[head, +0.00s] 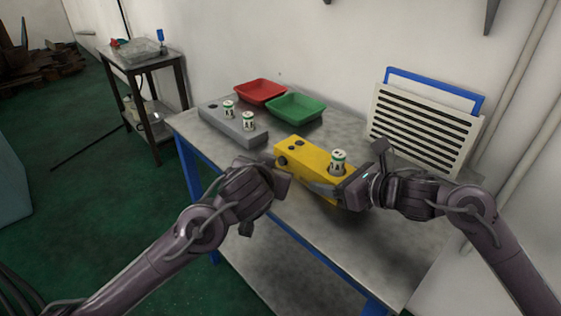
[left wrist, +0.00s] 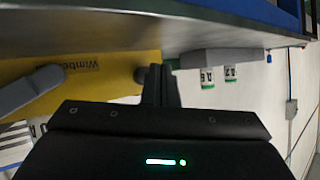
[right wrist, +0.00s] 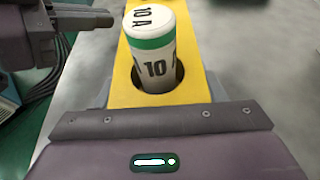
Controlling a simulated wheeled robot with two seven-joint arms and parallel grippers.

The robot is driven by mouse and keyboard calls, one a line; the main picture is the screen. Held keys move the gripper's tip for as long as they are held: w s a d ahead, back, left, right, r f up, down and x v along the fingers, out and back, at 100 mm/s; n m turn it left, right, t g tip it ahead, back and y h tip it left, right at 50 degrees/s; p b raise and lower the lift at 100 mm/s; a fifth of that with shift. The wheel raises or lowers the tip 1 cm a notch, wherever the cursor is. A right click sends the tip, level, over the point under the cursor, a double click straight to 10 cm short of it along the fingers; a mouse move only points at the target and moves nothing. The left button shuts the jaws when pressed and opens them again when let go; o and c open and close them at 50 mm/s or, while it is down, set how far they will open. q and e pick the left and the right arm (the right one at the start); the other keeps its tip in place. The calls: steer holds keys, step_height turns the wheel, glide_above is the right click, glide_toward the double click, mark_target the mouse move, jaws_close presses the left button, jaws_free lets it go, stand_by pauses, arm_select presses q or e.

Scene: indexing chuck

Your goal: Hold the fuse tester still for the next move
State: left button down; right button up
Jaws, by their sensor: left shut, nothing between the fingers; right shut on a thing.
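The yellow fuse tester (head: 310,160) lies on the metal table, with dark round parts on its left end. A white fuse with a green band (head: 338,160) stands in its round hole; in the right wrist view this fuse (right wrist: 152,55) reads 10 A. My right gripper (head: 335,190) is shut on the tester's right end, one finger on each side. My left gripper (head: 281,182) is shut and empty close to the tester's left end. In the left wrist view its fingertips (left wrist: 160,75) are beside a dark round knob (left wrist: 141,75); I cannot tell whether they touch.
A grey block (head: 220,122) with two fuses stands behind the tester to the left. A red tray (head: 260,92) and a green tray (head: 296,108) are at the back. A white slotted rack (head: 420,130) stands at the right. The table's front (head: 330,235) is clear.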

arm_select(q)
steer(key=shift+d, duration=0.1)
steer(key=shift+w+d, duration=0.2)
steer(key=shift+w, duration=0.15)
steer(key=shift+w+d, duration=0.4)
steer(key=shift+d, duration=0.05)
stand_by(0.8)
steer(key=shift+s+a, duration=0.1)
stand_by(0.4)
steer(key=shift+s+a, duration=0.65)
steer(key=shift+s+a, duration=1.7)
steer(key=shift+s, duration=0.15)
stand_by(0.5)
